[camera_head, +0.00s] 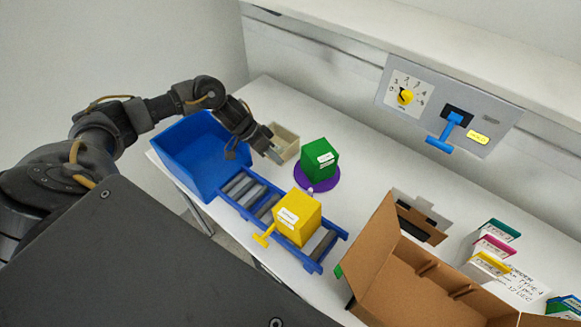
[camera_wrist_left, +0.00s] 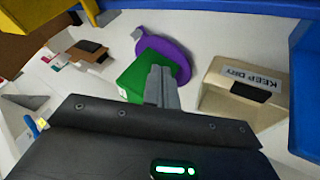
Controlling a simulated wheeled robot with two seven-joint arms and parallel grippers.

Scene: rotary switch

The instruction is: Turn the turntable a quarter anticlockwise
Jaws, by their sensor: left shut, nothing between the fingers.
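The turntable is a purple disc (camera_head: 329,185) on the white table, with a small pale knob (camera_head: 310,190) at its near rim. A green box (camera_head: 319,157) with a white label stands on it. In the left wrist view the purple disc (camera_wrist_left: 172,50) and green box (camera_wrist_left: 133,82) lie beyond my fingers, which overlap the box in the picture. My left gripper (camera_head: 275,157) is shut and empty, left of the turntable by the beige bin. I cannot tell from these views whether it touches anything. My right gripper is not in view.
A beige bin (camera_head: 289,150) stands beside my left gripper. A blue bin (camera_head: 180,150) and a blue roller conveyor (camera_head: 325,262) with a yellow box (camera_head: 297,215) lie at the left and front. An open cardboard box (camera_head: 440,285) is at the right. A switch panel (camera_head: 430,103) stands behind.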

